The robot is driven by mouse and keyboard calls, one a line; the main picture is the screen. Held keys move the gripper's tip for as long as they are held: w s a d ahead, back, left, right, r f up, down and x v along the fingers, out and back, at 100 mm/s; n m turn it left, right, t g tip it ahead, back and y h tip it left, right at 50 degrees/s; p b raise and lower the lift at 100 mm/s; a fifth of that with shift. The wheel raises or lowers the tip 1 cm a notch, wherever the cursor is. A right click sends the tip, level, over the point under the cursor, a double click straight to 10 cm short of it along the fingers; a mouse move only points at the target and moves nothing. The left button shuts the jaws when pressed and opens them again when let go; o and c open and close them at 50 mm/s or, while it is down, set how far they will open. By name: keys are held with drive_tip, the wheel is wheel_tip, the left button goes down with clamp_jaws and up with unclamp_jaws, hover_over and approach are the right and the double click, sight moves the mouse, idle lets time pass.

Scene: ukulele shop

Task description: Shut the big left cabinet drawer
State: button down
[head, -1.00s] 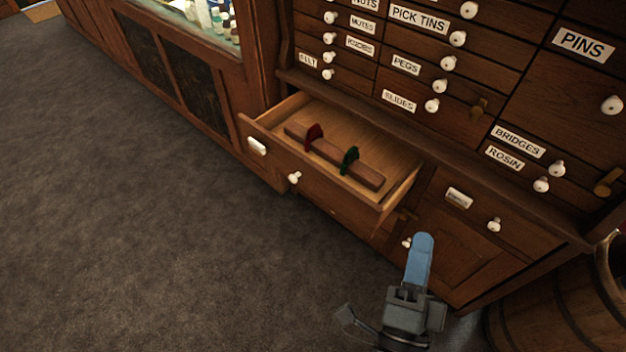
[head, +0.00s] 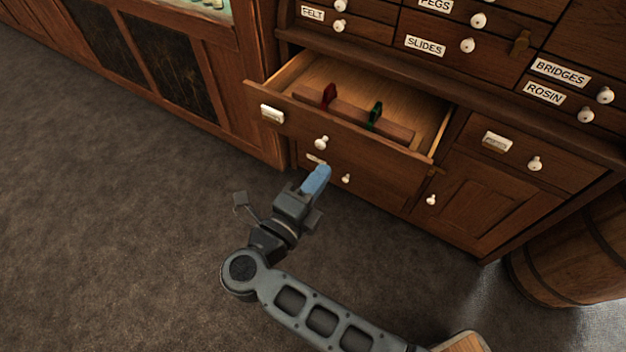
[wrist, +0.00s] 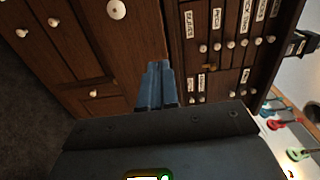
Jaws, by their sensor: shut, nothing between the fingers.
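The big left cabinet drawer (head: 375,158) stands pulled out in the head view, with its inside open to view. The wrist view shows the shut fingers (wrist: 158,72) before dark wood.
A closed drawer (head: 510,150) with a door below it is at the right. Small labelled drawers (head: 440,45) sit above. A barrel (head: 570,260) stands at the lower right, and a display counter (head: 215,70) at the left. The carpet (head: 110,220) is clear.

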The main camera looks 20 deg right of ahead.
sight(353, 133)
drive_tip(key=b+x, duration=0.1)
drive_tip(key=x, duration=0.9)
drive_tip(key=shift+d, duration=0.2)
drive_tip(key=x, duration=1.9)
drive_tip(key=shift+w+d+f, duration=0.1)
drive_tip(key=shift+w+d, duration=0.4)
drive_tip(key=shift+d, duration=0.05)
